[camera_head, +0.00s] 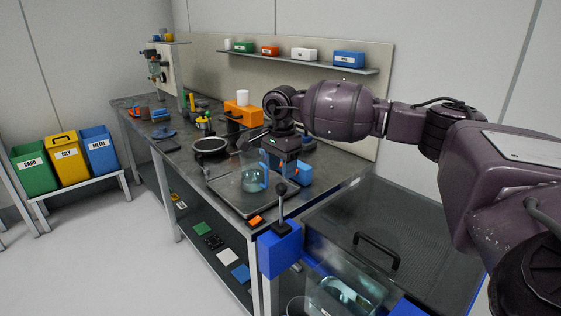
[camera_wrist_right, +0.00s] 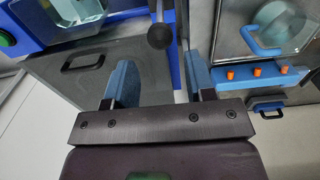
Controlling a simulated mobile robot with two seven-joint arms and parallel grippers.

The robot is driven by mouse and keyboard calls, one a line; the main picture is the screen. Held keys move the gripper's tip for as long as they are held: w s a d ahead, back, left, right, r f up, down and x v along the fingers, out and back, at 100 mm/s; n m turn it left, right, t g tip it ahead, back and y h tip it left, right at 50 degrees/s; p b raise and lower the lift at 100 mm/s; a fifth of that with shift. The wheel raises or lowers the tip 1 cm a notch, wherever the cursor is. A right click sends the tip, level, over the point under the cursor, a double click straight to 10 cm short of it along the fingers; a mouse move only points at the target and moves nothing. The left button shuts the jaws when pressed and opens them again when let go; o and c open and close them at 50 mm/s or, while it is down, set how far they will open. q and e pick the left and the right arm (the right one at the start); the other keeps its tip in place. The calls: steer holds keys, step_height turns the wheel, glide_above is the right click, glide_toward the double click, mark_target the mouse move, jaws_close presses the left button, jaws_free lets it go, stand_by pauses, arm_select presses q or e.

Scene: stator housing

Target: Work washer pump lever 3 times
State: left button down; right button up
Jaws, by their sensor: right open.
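The washer pump lever is a thin rod with a black ball knob (camera_head: 281,188), standing roughly upright on a blue pump block (camera_head: 280,252) at the washer's left front corner. My right gripper (camera_head: 287,160) is above and behind the knob in the head view, open and empty; its fingertips are hard to pick out there. In the right wrist view, the blue fingers of this gripper (camera_wrist_right: 159,65) are spread. The ball knob (camera_wrist_right: 160,37) appears in line with the gap, just past the tips, with no visible contact. My left gripper is not in view.
On the bench, a glass jug (camera_head: 253,181) stands on a tray beside the gripper. A blue block with orange pegs (camera_wrist_right: 262,76) lies close by. A dark bowl (camera_head: 210,147) stands farther left.

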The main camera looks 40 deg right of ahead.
mark_target(281, 206)
steer(key=shift+f+b, duration=0.35)
steer(key=shift+f, duration=0.9)
steer(key=shift+f+b, duration=0.4)
steer(key=shift+f, duration=0.65)
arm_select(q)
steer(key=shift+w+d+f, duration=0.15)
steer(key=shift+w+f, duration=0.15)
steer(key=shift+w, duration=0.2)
arm_select(e)
steer(key=shift+f, duration=0.1)
steer(key=shift+f, duration=0.2)
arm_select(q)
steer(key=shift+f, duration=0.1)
arm_select(e)
steer(key=shift+c, duration=0.3)
